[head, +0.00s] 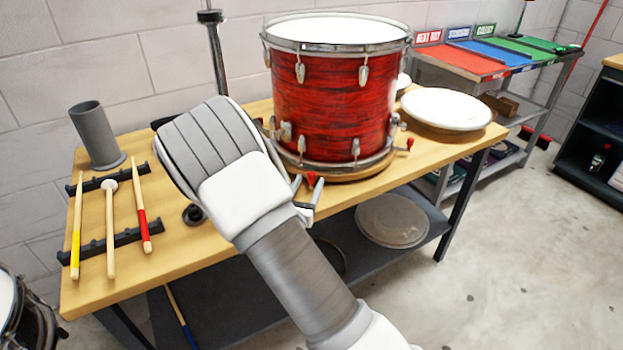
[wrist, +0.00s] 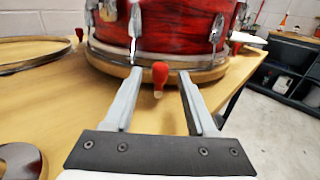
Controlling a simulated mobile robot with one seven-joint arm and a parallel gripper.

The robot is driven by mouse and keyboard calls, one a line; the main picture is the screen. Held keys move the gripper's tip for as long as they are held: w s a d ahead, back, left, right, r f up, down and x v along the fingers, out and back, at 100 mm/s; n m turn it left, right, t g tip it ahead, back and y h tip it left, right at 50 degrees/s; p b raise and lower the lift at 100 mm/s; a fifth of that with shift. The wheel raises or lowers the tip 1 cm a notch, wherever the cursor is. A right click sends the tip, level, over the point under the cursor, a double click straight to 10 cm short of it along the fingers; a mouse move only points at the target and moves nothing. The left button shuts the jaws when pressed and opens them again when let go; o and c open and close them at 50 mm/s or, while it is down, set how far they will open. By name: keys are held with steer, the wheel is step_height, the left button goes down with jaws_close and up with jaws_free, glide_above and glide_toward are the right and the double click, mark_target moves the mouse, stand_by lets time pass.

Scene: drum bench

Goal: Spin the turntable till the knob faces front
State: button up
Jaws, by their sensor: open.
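A red drum (head: 335,95) with a white head and metal lugs stands on a round wooden turntable (head: 345,172) on the bench; the turntable also shows in the wrist view (wrist: 110,68). Red-tipped pegs stick out around the turntable's edge: one at the near side (head: 311,178), one at the right (head: 409,143). I cannot tell which is the knob. My gripper (head: 307,190) is open at the turntable's near edge. In the wrist view, the near red peg (wrist: 159,74) lies between its fingers, with gaps visible on both sides. My arm hides part of the bench.
A cymbal or white drumhead (head: 447,108) lies right of the drum on the bench (head: 130,265). Sticks in a black rack (head: 125,238) and a grey cylinder holder (head: 97,135) are at the left. A metal post (head: 215,60) stands behind my arm.

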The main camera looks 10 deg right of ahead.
mark_target(310, 179)
steer(key=shift+x, duration=1.7)
jaws_close()
steer(key=shift+a, duration=0.1)
